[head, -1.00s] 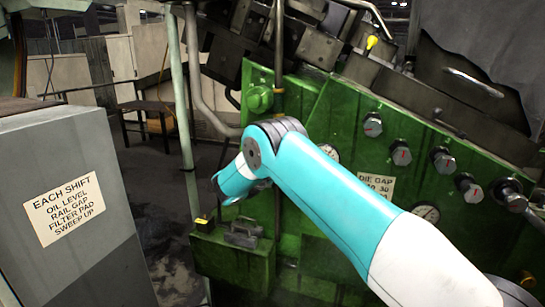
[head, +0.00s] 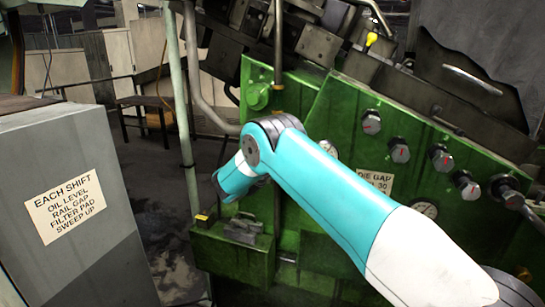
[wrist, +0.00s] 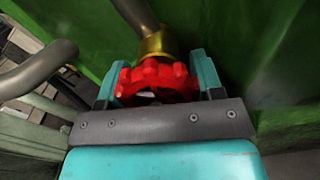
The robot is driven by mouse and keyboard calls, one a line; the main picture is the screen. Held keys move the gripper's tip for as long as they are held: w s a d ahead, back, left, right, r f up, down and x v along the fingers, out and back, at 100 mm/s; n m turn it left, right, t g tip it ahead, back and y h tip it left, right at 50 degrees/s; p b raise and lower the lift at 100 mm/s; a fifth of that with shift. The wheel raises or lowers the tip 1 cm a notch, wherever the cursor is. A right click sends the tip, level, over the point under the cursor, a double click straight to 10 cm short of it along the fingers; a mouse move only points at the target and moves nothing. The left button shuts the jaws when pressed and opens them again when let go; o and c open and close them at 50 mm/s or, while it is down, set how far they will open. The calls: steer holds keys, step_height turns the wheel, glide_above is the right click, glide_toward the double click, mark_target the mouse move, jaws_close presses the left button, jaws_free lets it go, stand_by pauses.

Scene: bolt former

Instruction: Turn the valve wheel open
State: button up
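The red valve wheel (wrist: 157,82) shows in the wrist view, with a scalloped rim and a brass collar (wrist: 153,43) and a grey pipe just behind it. My gripper (wrist: 160,80) has one teal finger on each side of the wheel. The fingers appear to touch its rim at left and right, with no clear gap. The wheel's lower part is hidden behind the dark gripper plate. In the head view my arm's forearm and wrist hide the wheel and the fingers.
The green machine (head: 325,120) with several knobs and gauges stands close behind my arm. A grey cabinet (head: 60,265) with a shift sign is at left. A thick grey pipe (wrist: 35,72) runs left of my gripper. Open floor lies between cabinet and machine.

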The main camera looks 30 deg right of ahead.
steer(key=shift+o, duration=0.8)
steer(key=shift+f, duration=0.1)
steer(key=shift+a, duration=0.1)
steer(key=b+v, duration=0.9)
steer(key=v, duration=0.8)
steer(key=shift+s+a, duration=0.1)
steer(key=shift+s, duration=0.05)
